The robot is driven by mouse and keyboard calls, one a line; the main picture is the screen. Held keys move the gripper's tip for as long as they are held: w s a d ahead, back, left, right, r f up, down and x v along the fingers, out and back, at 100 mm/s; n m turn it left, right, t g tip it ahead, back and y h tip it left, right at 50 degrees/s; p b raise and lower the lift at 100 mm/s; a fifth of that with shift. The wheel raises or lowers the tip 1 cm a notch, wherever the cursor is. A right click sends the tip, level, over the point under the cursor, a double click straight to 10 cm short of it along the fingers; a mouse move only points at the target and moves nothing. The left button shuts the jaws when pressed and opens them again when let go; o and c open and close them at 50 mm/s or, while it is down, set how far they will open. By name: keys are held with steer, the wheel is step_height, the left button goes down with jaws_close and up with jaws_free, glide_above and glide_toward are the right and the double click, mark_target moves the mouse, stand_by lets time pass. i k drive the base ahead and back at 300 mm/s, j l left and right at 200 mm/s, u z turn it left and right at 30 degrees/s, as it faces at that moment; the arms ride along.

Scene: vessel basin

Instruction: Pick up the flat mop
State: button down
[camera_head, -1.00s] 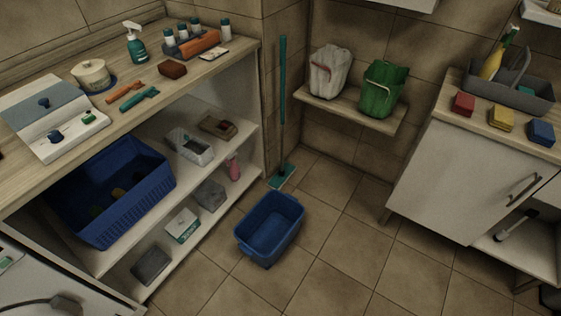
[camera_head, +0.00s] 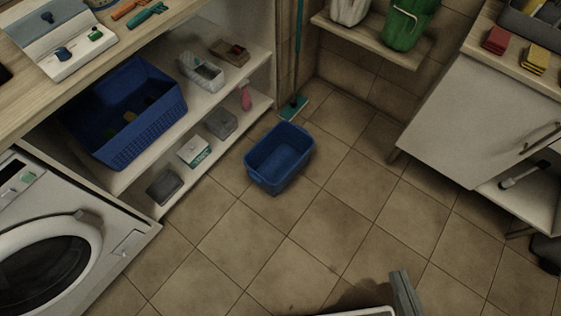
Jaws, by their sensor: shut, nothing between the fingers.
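The flat mop stands in the corner beside the shelf unit. Its teal flat head (camera_head: 294,108) rests on the tiled floor, and its thin teal handle (camera_head: 299,35) rises close to the wall. The upper end of the handle is cut off by the top of the picture.
A blue basin (camera_head: 280,158) stands on the floor just in front of the mop head. The open shelf unit (camera_head: 265,102) is on the left, with a washing machine (camera_head: 60,240) nearer. A white cabinet (camera_head: 478,120) stands right. The middle floor is clear.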

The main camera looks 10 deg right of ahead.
mark_target(299, 101)
steer(key=i+l+u, duration=0.2)
steer(key=i+l, duration=0.4)
steer(key=i, duration=0.3)
steer(key=i+l+u, duration=0.15)
steer(key=i+l, duration=0.6)
steer(key=i, duration=0.15)
